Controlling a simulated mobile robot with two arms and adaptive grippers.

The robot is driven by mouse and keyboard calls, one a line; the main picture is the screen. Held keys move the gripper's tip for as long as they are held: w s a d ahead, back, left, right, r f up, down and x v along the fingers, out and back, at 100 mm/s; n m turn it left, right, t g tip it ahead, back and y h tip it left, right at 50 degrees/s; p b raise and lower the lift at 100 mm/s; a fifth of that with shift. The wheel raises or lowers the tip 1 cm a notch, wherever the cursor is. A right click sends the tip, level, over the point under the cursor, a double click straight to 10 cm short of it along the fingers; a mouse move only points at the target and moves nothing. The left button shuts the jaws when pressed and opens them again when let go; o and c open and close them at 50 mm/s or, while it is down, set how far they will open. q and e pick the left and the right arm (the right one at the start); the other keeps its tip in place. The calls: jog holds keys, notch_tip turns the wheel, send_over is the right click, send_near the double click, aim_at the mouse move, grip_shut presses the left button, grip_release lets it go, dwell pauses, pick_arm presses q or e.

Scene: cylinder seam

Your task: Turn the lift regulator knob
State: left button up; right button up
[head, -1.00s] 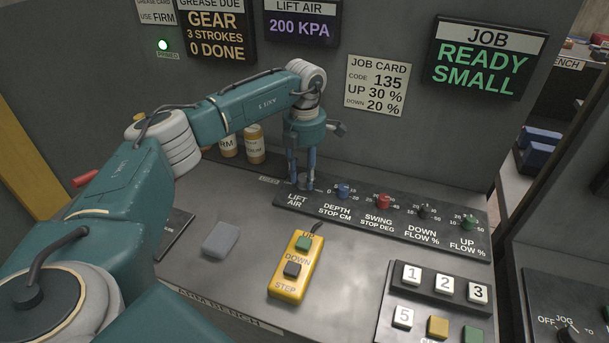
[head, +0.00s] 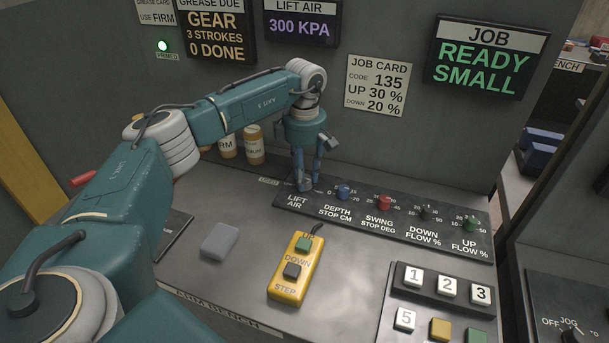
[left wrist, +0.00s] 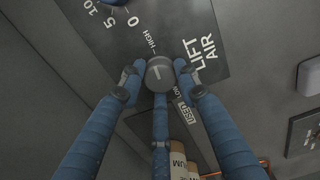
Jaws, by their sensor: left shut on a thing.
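The lift regulator knob (left wrist: 159,73) is a dark grey round knob with a light pointer line, beside the "LIFT AIR" label in the left wrist view. My left gripper (left wrist: 160,80) has its blue fingers closed around it. In the head view my left gripper (head: 305,185) points down at the left end of the black knob panel (head: 330,212), and its fingers mostly hide the knob. The lift air display (head: 302,27) reads 300 KPA. My right gripper is not in view.
Depth (head: 343,192), swing (head: 384,202), down flow (head: 427,212) and up flow (head: 468,223) knobs line the panel to the right. A yellow pendant (head: 288,286) and a grey block (head: 220,240) lie on the bench. Bottles (head: 254,146) stand behind the gripper.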

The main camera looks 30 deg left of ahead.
pick_arm(q)
jog(key=shift+w+r+m, duration=0.1)
jog(key=shift+r+m, duration=0.05)
jog(key=shift+m, duration=0.15)
jog(key=o, duration=1.1)
jog(key=shift+o, duration=0.2)
notch_tip(320, 180, up, 12)
dwell(0.4)
